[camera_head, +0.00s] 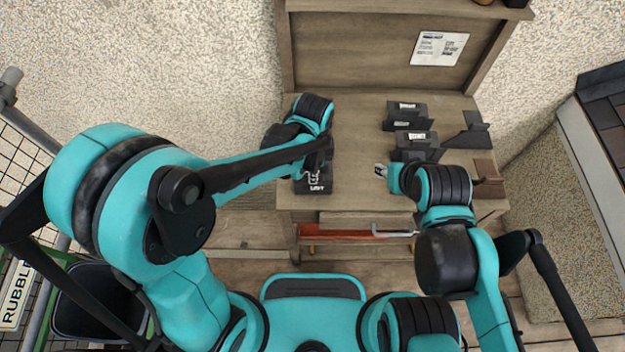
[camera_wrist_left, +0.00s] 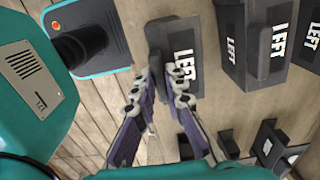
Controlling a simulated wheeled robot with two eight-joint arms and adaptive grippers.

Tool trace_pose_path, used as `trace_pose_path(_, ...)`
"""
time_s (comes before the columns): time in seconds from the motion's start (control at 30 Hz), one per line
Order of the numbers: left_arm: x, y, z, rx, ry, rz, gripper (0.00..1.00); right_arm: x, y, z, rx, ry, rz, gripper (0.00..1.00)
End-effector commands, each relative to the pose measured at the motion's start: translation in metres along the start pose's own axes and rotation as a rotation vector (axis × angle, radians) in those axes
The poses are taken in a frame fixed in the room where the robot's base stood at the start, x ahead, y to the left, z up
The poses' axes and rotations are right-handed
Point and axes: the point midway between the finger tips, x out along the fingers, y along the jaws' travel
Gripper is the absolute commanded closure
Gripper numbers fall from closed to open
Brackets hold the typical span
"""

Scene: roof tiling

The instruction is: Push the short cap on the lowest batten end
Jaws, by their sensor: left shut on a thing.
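My left gripper (camera_head: 316,165) is low over the front left of the wooden bench, shut on a dark cap (camera_head: 318,187) marked LEFT. In the left wrist view the fingertips (camera_wrist_left: 166,76) close on the upright part of this cap (camera_wrist_left: 190,50). Whether the cap touches the bench is unclear. Several other dark labelled pieces (camera_head: 410,138) stand on the bench's right side; more LEFT-marked ones (camera_wrist_left: 248,45) show in the left wrist view. My right gripper (camera_head: 382,171) hovers over the bench's front right; its jaw gap is too small to read. I cannot make out a batten end.
The wooden bench (camera_head: 360,110) has a back panel with a white paper sheet (camera_head: 438,48). A reddish drawer-like part (camera_head: 340,234) shows under its front edge. A tiled roof section (camera_head: 607,112) stands at the far right. A bin marked RUBBLE (camera_head: 85,305) is at lower left.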

Motion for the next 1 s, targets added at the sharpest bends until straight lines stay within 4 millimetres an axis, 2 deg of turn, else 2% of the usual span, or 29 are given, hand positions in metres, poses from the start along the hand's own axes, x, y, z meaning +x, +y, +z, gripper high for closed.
trace_pose_path(0.7, -0.046, 0.000, 0.000, 0.000, 0.000, 0.000, 1.00, -0.029, 0.000, -0.021, 0.000, 0.000, 0.000, 0.60)
trace_pose_path(1.0, -0.048, 0.000, 0.000, 0.000, 0.000, 0.000, 1.00, -0.030, 0.000, -0.022, 0.000, 0.000, 0.000, 0.60)
